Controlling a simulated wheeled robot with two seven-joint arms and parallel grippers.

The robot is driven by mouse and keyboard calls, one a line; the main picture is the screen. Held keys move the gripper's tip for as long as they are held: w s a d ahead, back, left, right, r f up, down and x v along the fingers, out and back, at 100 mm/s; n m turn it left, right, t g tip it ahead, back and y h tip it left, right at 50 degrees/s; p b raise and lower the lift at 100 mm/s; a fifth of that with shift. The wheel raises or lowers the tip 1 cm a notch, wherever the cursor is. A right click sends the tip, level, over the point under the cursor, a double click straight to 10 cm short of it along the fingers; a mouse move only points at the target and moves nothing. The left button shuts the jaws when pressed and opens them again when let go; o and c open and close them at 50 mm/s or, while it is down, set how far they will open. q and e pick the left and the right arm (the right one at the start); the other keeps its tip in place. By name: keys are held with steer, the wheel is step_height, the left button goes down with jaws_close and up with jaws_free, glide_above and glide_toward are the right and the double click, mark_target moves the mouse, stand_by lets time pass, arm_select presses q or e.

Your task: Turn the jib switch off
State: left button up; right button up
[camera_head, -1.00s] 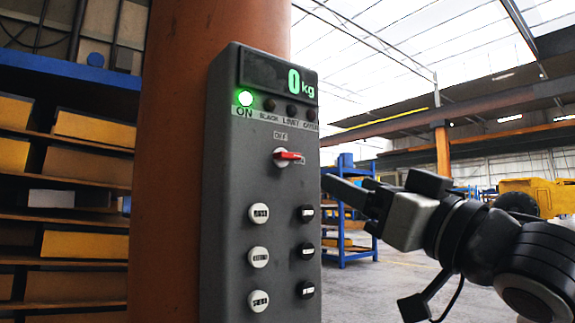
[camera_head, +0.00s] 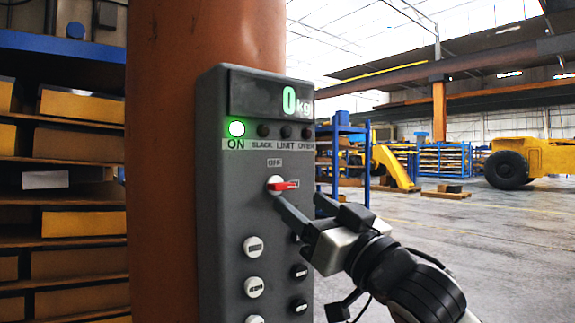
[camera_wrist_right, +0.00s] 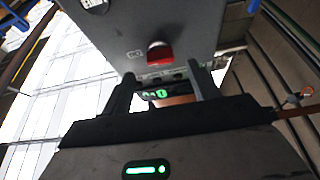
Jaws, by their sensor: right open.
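The jib switch (camera_head: 284,186) is a red lever on a round white base on the grey control box (camera_head: 225,220). Its lever points right, and the OFF label (camera_head: 275,162) is above it. The green lamp (camera_head: 236,129) marked ON is lit. My right gripper (camera_head: 298,203) is open and empty, with its fingers just below and right of the switch. In the right wrist view, the red lever (camera_wrist_right: 160,55) shows just beyond and between the fingertips (camera_wrist_right: 163,80). Contact cannot be told. My left gripper is not in view.
The box's display (camera_head: 270,97) reads 0 kg. White buttons (camera_head: 253,246) and black ones (camera_head: 299,271) lie below the switch, some partly behind my gripper. The box is on an orange column (camera_head: 160,180). Shelves stand at left; open floor lies at right.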

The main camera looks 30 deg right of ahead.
mark_target(280, 187)
steer(key=shift+x, duration=2.7)
steer(key=shift+c, duration=0.3)
steer(key=c, duration=0.9)
